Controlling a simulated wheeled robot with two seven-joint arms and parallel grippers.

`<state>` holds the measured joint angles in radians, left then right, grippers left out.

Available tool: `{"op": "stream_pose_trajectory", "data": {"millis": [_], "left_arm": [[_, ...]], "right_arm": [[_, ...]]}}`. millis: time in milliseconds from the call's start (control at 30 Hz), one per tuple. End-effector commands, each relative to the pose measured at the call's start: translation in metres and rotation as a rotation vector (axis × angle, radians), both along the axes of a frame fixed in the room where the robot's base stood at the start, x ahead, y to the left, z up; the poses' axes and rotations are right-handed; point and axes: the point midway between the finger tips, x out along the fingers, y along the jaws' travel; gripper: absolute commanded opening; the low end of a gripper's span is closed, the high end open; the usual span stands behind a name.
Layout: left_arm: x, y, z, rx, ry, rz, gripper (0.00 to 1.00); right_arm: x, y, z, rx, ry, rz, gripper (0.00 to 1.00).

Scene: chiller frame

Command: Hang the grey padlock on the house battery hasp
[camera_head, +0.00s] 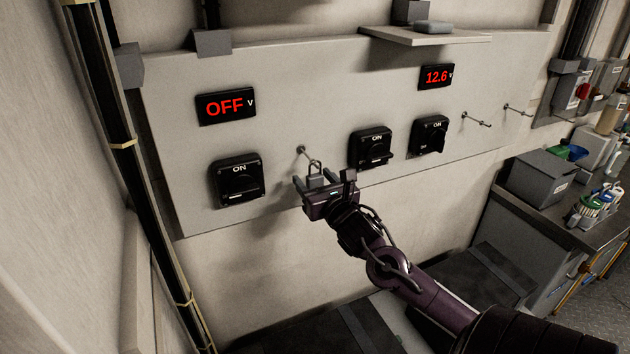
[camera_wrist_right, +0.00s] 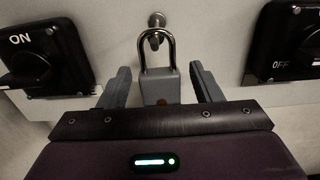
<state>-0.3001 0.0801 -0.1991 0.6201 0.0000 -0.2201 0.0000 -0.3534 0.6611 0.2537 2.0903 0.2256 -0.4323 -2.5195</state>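The grey padlock (camera_head: 315,180) is upright at a short metal peg (camera_head: 303,151) on the wall panel, between the left black switch (camera_head: 237,180) and the middle one (camera_head: 370,148). In the right wrist view the padlock (camera_wrist_right: 159,87) has its shackle up, and the peg (camera_wrist_right: 156,25) reaches into the shackle loop. My right gripper (camera_head: 326,184) is around the padlock. Its two fingers (camera_wrist_right: 162,86) stand apart, with a gap on each side of the body. No label shows which peg is the house battery hasp. My left gripper is out of view.
A third switch (camera_head: 430,135) and two empty pegs (camera_head: 476,119) (camera_head: 517,110) are farther right. Displays read OFF (camera_head: 226,106) and 12.6 (camera_head: 436,77). A small shelf (camera_head: 428,36) juts out above. A workbench with a grey box (camera_head: 545,179) is at right.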

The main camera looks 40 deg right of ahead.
Motion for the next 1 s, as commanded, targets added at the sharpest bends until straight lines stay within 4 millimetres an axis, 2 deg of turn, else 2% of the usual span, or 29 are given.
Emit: {"op": "stream_pose_trajectory", "data": {"millis": [367,800,1000], "left_arm": [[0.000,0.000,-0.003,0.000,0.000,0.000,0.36],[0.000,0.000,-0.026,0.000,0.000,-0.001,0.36],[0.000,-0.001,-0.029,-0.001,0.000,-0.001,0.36]], "right_arm": [[-0.006,0.002,-0.003,0.001,0.004,0.000,0.60],[-0.063,0.020,-0.004,0.002,0.003,0.000,0.60],[-0.074,0.023,-0.001,0.000,0.001,0.000,0.60]]}}
